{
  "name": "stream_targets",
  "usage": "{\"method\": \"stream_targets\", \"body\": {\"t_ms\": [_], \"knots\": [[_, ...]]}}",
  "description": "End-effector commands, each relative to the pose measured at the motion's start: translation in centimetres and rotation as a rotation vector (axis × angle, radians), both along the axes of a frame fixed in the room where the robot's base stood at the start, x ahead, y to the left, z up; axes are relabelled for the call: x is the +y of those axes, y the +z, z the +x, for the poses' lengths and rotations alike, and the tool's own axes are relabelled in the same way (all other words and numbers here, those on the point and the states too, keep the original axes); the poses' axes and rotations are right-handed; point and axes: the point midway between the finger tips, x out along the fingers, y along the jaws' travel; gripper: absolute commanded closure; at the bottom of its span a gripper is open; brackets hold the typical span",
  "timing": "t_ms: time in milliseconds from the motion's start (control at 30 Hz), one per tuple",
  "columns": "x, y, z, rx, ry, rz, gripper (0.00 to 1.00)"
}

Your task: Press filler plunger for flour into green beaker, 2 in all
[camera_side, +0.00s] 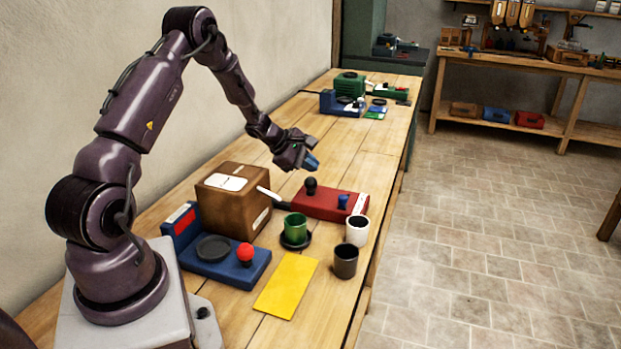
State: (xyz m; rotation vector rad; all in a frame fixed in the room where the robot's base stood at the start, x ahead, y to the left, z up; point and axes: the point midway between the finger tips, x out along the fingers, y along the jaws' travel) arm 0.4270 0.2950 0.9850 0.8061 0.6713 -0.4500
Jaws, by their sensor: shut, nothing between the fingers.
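The green beaker (296,226) stands upright on a dark round coaster (299,243) on the bench. Its inside looks dark, and I cannot tell whether it holds flour. A red unit (324,205) behind it carries a black knob (311,184) and a blue knob (343,201). A blue unit (226,262) at the left carries a red ball knob (245,252) and a dark round dish (213,248). I cannot tell which knob is the flour plunger. My gripper (312,162) is shut and empty, in the air above and behind the red unit, apart from every knob.
A brown box (233,205) stands beside the blue unit. A white cup (357,231) and a dark cup (345,262) stand near the bench's right edge. A yellow mat (287,285) lies in front. More units (343,102) stand farther back; the bench between is clear.

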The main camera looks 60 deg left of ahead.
Motion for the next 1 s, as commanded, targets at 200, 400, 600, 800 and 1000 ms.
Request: {"method": "stream_targets", "body": {"t_ms": [200, 400, 600, 800, 1000], "knots": [[0.0, 2.2, 0.0, -0.003, -0.002, 0.002, 1.00], [0.0, 4.1, 0.1, -0.002, -0.001, 0.002, 1.00], [0.0, 4.8, 0.0, 0.000, -0.001, 0.001, 1.00], [0.0, 4.8, 0.0, 0.000, 0.000, 0.000, 1.00], [0.0, 4.7, 0.0, 0.000, 0.000, 0.000, 1.00]]}}
